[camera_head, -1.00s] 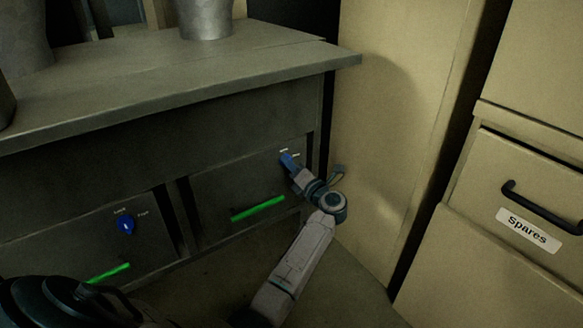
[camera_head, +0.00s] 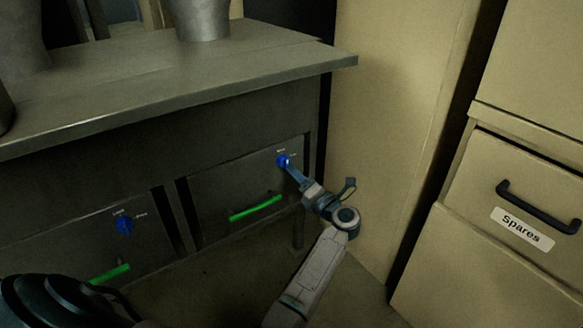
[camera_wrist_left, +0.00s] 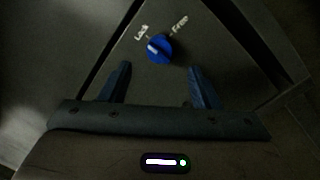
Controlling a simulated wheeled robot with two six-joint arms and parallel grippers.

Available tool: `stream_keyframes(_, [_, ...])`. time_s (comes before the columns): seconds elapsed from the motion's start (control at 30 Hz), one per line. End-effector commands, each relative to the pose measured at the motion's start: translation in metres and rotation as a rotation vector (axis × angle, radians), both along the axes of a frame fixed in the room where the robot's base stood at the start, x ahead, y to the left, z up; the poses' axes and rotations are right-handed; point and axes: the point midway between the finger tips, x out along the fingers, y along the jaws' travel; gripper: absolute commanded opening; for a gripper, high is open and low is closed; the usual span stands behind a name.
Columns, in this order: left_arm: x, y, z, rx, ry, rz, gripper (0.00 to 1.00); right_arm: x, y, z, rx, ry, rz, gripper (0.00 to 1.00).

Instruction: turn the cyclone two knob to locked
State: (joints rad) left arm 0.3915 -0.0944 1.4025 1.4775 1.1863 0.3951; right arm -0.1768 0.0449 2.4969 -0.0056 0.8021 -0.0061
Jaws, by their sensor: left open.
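A round blue knob (camera_head: 282,160) is on the right drawer front in the head view. It also shows in the left wrist view (camera_wrist_left: 160,49), between the labels "Lock" and "Free", with a pale mark on its left side toward "Lock". A second blue knob (camera_head: 124,226) is on the left drawer front. No cyclone label is readable. My left gripper (camera_head: 289,170) is just below and right of the right knob. In the left wrist view its two fingers (camera_wrist_left: 158,66) are open and empty, with tips short of the knob. My right gripper is not in view.
Green handles (camera_head: 256,208) (camera_head: 110,274) sit low on both drawer fronts. A grey countertop (camera_head: 200,80) juts out above, holding metal vessels (camera_head: 203,18). A beige cabinet (camera_head: 385,130) stands close right of my left arm. A "Spares" drawer (camera_head: 522,228) is further right.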

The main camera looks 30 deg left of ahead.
Motion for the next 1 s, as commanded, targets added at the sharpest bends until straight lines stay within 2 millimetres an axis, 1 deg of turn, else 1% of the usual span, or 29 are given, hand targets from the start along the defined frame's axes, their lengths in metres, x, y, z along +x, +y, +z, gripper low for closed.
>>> stream_keyframes(0.03, [-0.004,-0.011,0.0,-0.005,0.001,-0.002,0.56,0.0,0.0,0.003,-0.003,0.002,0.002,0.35])
stream_keyframes(0.1, [-0.009,-0.022,-0.001,-0.004,0.002,-0.001,0.56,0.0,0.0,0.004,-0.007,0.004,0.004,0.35])
stream_keyframes(0.2, [-0.014,-0.034,-0.003,-0.003,0.0,-0.001,0.56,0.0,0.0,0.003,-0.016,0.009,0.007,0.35])
stream_keyframes(0.3, [-0.017,-0.042,-0.004,-0.001,0.001,0.0,0.56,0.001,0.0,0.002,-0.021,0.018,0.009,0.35])
stream_keyframes(0.53, [-0.019,-0.045,-0.005,-0.001,0.0,0.001,0.56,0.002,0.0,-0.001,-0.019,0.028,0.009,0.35])
stream_keyframes(0.87, [-0.019,-0.045,-0.004,0.001,0.0,0.001,0.56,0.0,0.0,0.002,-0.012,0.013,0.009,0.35])
stream_keyframes(0.93, [-0.021,-0.043,-0.001,0.016,-0.001,0.003,0.56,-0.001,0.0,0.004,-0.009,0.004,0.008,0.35])
stream_keyframes(1.0, [-0.03,-0.038,0.011,0.069,-0.007,0.01,0.56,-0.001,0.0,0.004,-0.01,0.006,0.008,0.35])
